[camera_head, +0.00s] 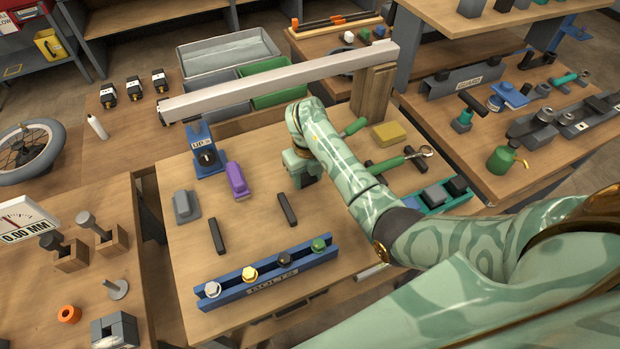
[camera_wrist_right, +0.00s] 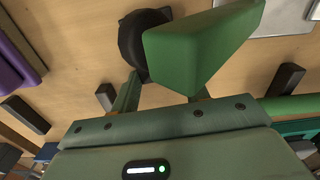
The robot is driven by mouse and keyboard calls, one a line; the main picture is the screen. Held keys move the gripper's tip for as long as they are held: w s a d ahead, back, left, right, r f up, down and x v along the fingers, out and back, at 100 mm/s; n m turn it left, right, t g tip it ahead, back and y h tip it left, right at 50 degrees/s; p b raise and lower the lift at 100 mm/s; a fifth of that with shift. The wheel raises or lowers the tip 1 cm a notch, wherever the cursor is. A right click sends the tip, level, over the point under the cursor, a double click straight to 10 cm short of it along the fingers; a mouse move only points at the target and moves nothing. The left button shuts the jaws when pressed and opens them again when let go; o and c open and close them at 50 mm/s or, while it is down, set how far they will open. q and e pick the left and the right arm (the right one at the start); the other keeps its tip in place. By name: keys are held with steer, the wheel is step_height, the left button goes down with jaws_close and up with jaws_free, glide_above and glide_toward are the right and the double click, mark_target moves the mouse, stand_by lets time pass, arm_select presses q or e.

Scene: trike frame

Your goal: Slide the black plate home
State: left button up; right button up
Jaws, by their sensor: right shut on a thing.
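I cannot pick out a black plate for certain. A dark rounded part (camera_wrist_right: 138,48) shows beyond my fingers in the right wrist view; its full shape is hidden. My right gripper (camera_head: 303,176) is low over the middle of the near table, and in its wrist view the fingers (camera_wrist_right: 164,88) are shut on a green block (camera_wrist_right: 200,45), which overlaps the dark part. Whether the two touch, I cannot tell. Short black bars (camera_head: 287,209) lie on the tabletop on both sides of my gripper. My left gripper is not in view.
A long pale beam (camera_head: 280,82) spans behind my arm, from a blue stand (camera_head: 205,155) to a wooden post (camera_head: 372,95). A purple block (camera_head: 237,181) and a grey block (camera_head: 186,207) stand left of my gripper. A blue bolt rack (camera_head: 268,274) runs along the front.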

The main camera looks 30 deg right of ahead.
mark_target(304, 176)
steer(key=shift+w+a+b, duration=0.1)
steer(key=shift+w+b, duration=0.35)
steer(key=shift+w, duration=0.4)
steer(key=shift+r, duration=0.1)
stand_by(0.6)
steer(key=o, duration=1.4)
step_height(304, 176, up, 16)
steer(key=p, duration=0.8)
steer(key=shift+r, duration=0.1)
